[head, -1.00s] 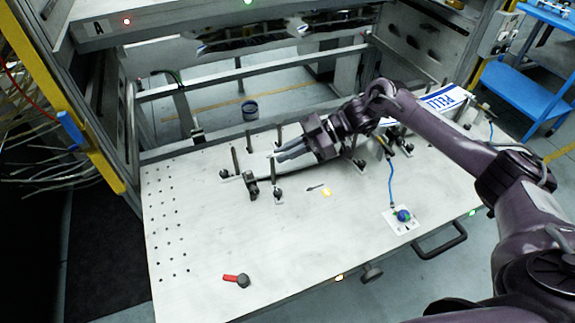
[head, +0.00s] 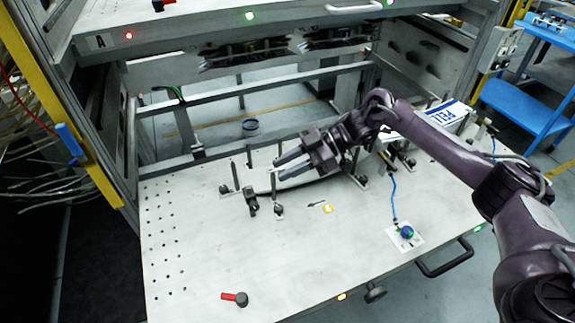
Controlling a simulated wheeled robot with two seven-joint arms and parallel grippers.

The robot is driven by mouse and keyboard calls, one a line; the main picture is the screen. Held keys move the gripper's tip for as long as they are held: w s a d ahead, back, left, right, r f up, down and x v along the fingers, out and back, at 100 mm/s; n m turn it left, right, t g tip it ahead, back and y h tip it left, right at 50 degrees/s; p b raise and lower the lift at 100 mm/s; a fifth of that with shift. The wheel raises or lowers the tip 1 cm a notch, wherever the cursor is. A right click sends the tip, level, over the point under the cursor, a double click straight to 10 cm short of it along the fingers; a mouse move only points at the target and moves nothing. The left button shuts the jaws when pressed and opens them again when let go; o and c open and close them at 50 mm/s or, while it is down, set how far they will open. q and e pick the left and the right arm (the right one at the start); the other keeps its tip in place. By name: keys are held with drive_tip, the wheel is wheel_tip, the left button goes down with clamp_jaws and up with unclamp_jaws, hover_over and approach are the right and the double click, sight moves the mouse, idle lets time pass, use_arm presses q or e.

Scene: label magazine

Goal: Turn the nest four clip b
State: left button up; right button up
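My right gripper (head: 278,170) is over the back middle of the pale work plate (head: 200,240). Its two grey fingers point left with a visible gap between them, and nothing shows in the gap. Dark clips with upright posts stand around it: one clip (head: 250,202) and another (head: 279,209) in front and left of the fingertips, and one (head: 226,189) further left. I cannot tell which clip is nest four clip b. No contact between the fingers and a clip can be made out. My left gripper is not in view.
A white-and-blue pack marked PELL (head: 447,113) lies at the right, partly behind my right arm. More clips (head: 408,161) stand near it. A blue knob (head: 406,232) with a cable and a red-handled part (head: 236,298) sit nearer the front.

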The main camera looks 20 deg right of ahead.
drive_tip(key=b+v, duration=0.2)
drive_tip(key=v, duration=0.6)
drive_tip(key=shift+a, duration=0.1)
idle(0.3)
